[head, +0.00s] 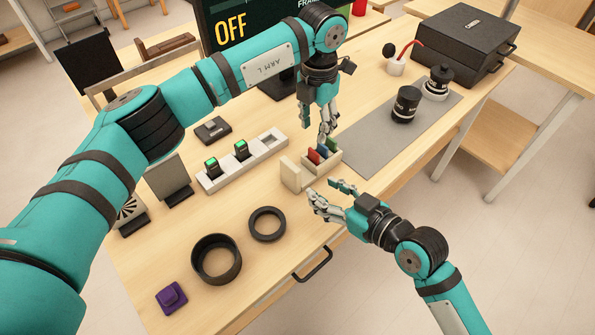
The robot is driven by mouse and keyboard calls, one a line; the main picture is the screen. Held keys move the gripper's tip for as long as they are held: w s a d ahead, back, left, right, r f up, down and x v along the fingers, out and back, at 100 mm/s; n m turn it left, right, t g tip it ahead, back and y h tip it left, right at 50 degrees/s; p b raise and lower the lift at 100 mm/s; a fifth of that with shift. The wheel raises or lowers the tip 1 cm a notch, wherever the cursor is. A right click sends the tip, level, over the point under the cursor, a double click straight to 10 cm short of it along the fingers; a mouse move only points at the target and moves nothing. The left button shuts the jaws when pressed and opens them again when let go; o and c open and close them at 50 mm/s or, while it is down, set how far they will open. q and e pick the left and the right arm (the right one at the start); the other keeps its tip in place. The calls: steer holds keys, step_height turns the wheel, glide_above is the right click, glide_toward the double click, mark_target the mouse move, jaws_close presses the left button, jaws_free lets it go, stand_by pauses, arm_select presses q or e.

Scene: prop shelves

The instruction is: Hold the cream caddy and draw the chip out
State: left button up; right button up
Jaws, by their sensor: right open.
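The small cream caddy (311,174) stands on the wooden table near the front edge, with red (312,156), blue (322,151) and green (333,149) chips upright in it. My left gripper (325,137) points down from above, its fingertips at or just over the chips. Whether it touches or grips a chip I cannot tell. My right gripper (328,197) is open and empty, just in front of the caddy at its lower right, its fingers pointing left.
A cream block (290,173) stands beside the caddy. Left are a white holder (222,178) with green-lit modules, two black rings (216,259) (267,224) and a purple block (171,297). A grey mat (375,143) bears dark cylinders. A black case (463,45) sits at the back right.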

mark_target(291, 170)
steer(key=x, duration=1.2)
steer(key=shift+w+a+f, duration=0.1)
steer(key=shift+c, duration=0.2)
steer(key=shift+c, duration=1)
jaws_close()
stand_by(0.5)
